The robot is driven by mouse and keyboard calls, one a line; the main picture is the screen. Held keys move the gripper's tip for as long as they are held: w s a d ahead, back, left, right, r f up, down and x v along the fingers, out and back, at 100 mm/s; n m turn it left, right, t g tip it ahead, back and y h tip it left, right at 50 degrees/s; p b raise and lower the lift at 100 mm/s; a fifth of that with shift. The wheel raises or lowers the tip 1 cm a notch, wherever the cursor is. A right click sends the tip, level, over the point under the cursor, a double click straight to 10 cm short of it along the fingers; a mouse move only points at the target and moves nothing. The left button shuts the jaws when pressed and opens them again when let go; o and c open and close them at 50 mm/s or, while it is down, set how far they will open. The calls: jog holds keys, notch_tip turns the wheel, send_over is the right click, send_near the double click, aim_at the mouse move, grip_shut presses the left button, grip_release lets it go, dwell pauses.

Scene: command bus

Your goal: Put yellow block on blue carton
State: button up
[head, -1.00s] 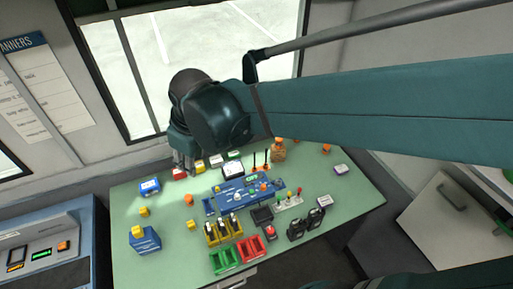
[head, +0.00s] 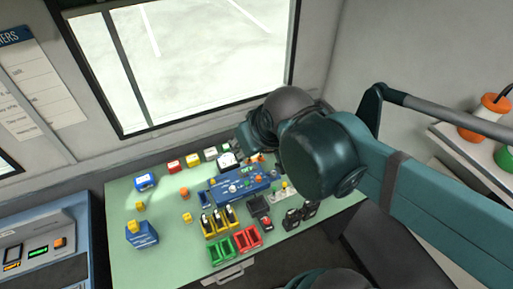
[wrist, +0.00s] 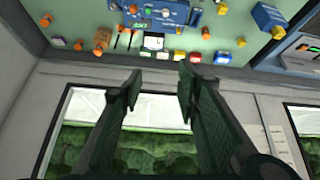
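A large blue carton (head: 145,237) stands at the table's left front in the head view, with a yellow block (head: 133,226) on top. In the wrist view the carton (wrist: 266,16) is at upper right, its yellow block (wrist: 279,33) beside it in the picture. Another small yellow block (head: 140,206) lies behind the carton, and one (head: 187,217) lies to its right. A smaller blue box (head: 145,181) is farther back. My gripper (wrist: 160,81) is open and empty, its fingers apart, pointing toward the window wall. In the head view my arm hides its fingers.
The green table (head: 165,265) holds a blue control panel (head: 226,188), green (head: 220,250) and red (head: 248,237) trays, yellow holders and dark handsets. Red and yellow boxes line the back edge. A blue console (head: 40,245) stands at left. The table's left front is mostly clear.

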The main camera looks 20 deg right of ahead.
jog(key=shift+s+d+m+t, duration=0.3)
jog(key=shift+s+d+m, duration=0.4)
jog(key=shift+d, duration=0.3)
